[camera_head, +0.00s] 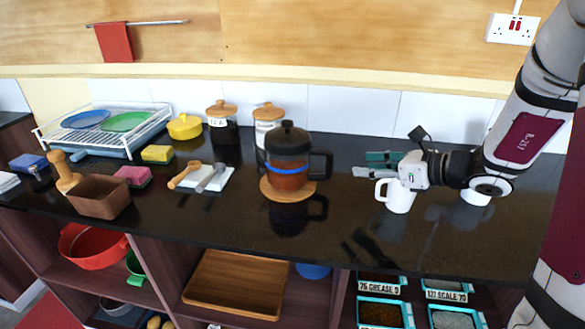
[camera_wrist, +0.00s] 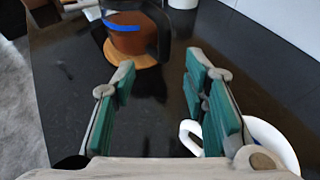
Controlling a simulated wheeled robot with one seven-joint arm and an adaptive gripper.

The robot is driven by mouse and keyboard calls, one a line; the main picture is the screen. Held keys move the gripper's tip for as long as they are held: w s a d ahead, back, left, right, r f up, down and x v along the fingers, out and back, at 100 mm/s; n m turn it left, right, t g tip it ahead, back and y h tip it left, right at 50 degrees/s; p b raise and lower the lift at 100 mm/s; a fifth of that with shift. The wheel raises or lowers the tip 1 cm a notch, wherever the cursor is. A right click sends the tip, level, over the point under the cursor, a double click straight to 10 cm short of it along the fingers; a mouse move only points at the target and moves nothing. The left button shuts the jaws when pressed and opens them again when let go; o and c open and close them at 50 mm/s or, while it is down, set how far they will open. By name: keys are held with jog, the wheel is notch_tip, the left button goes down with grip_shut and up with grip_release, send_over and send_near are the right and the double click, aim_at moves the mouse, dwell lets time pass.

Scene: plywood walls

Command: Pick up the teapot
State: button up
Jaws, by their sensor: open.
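The teapot (camera_head: 289,161) is a dark pot with a black lid, a blue band and brown contents. It stands upright on a round wooden trivet (camera_head: 276,195) near the middle of the counter, with its black handle (camera_head: 321,164) toward the right. My gripper (camera_head: 362,165) is open and empty to the right of the teapot, with a gap between them. In the wrist view my gripper (camera_wrist: 158,78) has its green pads apart, and the teapot (camera_wrist: 128,38) stands ahead, its top cut off by the frame.
A white mug (camera_head: 399,198) stands just below my gripper. Jars (camera_head: 267,123) stand behind the teapot. A spoon rest (camera_head: 213,179), sponges (camera_head: 134,175) and a brown box (camera_head: 100,197) lie left. Dark counter is clear between trivet and mug.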

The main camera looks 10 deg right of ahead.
jog(key=shift+w+d+r+x, duration=0.1)
jog(key=shift+x, duration=1.65)
jog(key=shift+w+d+r+x, duration=0.1)
jog(key=shift+x, duration=1.7)
jog(key=shift+w+d+x, duration=0.1)
jog(key=shift+x, duration=1.65)
grip_shut()
jog(key=shift+a+r, duration=0.1)
